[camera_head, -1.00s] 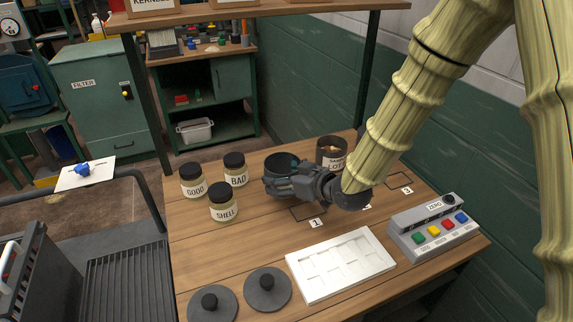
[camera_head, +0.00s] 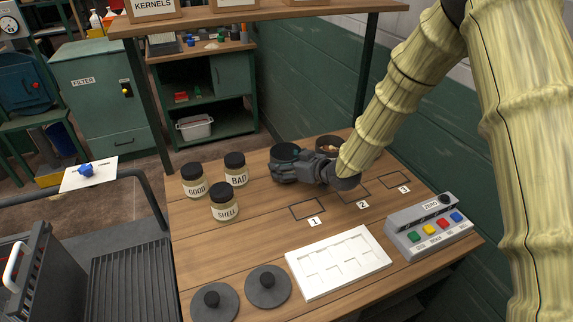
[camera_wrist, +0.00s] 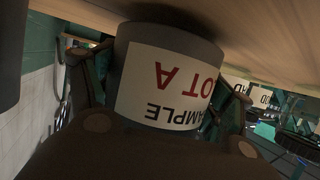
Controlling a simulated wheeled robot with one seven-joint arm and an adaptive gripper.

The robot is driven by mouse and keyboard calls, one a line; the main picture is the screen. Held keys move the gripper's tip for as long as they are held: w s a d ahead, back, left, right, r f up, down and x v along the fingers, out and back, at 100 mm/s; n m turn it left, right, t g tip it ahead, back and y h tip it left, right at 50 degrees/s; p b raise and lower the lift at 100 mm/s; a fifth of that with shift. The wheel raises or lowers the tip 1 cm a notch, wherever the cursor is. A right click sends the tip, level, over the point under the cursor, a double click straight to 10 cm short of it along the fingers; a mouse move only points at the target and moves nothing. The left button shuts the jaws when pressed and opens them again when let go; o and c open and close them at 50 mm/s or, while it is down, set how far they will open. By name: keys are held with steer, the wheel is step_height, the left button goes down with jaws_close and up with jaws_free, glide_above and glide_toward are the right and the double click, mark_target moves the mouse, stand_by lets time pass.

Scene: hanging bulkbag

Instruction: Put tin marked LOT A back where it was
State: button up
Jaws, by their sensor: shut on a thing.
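My gripper (camera_head: 300,170) is shut on a dark tin toward the back of the wooden table. In the wrist view the tin (camera_wrist: 165,85) fills the space between my fingers, and its white label reads "SAMPLE LOT A" upside down. In the head view my gripper hides most of that tin (camera_head: 286,150); only its upper part shows. I cannot tell whether its base touches the table. A second open tin (camera_head: 328,144) with brownish contents stands just behind my wrist, partly hidden. Outlined squares numbered 1 (camera_head: 308,209), 2 (camera_head: 355,193) and 3 (camera_head: 394,180) are marked on the table and look empty.
Jars GOOD (camera_head: 194,182), BAD (camera_head: 236,170) and SHELL (camera_head: 224,203) stand left of my gripper. A white tray (camera_head: 338,285), two dark lids (camera_head: 268,286) and a button box (camera_head: 430,230) lie nearer the front. The wood between square 1 and the SHELL jar is clear.

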steer(key=shift+f, duration=0.4)
steer(key=o, duration=1.1)
steer(key=shift+f, duration=0.15)
steer(key=shift+d, duration=0.1)
steer(key=b+v, duration=0.1)
steer(key=v, duration=1.1)
steer(key=shift+r, duration=0.25)
